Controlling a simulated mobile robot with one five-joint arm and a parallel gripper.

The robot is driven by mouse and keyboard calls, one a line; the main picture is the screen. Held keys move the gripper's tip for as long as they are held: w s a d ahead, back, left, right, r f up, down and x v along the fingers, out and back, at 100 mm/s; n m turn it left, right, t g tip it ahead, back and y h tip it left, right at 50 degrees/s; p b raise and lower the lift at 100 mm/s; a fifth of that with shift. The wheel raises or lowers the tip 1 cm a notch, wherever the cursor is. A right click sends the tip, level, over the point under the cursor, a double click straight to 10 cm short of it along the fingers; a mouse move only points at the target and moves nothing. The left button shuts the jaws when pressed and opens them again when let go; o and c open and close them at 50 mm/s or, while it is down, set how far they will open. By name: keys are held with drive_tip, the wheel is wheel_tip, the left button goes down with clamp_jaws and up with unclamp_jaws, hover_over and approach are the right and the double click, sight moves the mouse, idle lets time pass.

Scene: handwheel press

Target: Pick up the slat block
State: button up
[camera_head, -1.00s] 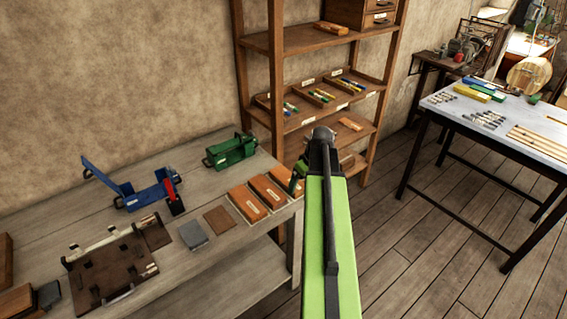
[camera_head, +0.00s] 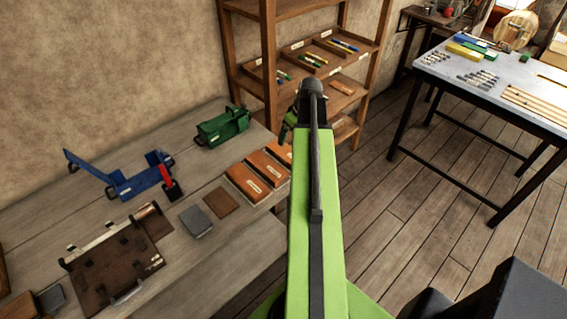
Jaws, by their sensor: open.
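I cannot tell for sure which thing is the slat block. Several flat orange-brown blocks with pale labels (camera_head: 249,181) lie in a row at the right end of the grey wooden bench (camera_head: 240,250). A small orange-brown block (camera_head: 341,87) lies on a shelf behind. My green arm reaches forward in the middle and hides part of the row's right end. My gripper (camera_head: 287,131) shows only partly at the arm's far end, beyond the blocks and near the shelf unit. It is open, with nothing seen in it; its fingertips are hard to make out.
A blue bracket fixture (camera_head: 125,182) with a red-handled clamp, a green fixture (camera_head: 222,127) and a dark brown board (camera_head: 110,262) stand on the bench. A wooden shelf unit (camera_head: 270,60) rises behind. A light-topped table (camera_head: 490,85) stands right; the plank floor between is clear.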

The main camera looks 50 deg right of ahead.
drive_tip(key=b, duration=0.7)
hover_over(287, 153)
drive_tip(key=s, duration=0.1)
wheel_tip(287, 153, down, 8)
drive_tip(key=shift+d+f, duration=0.1)
drive_tip(key=shift+d, duration=0.05)
drive_tip(key=shift+p, duration=0.35)
drive_tip(key=b+x, duration=0.5)
drive_tip(key=shift+s+f, duration=0.15)
drive_tip(key=shift+s, duration=0.15)
drive_tip(key=c, duration=1.8)
drive_tip(key=shift+o, duration=0.2)
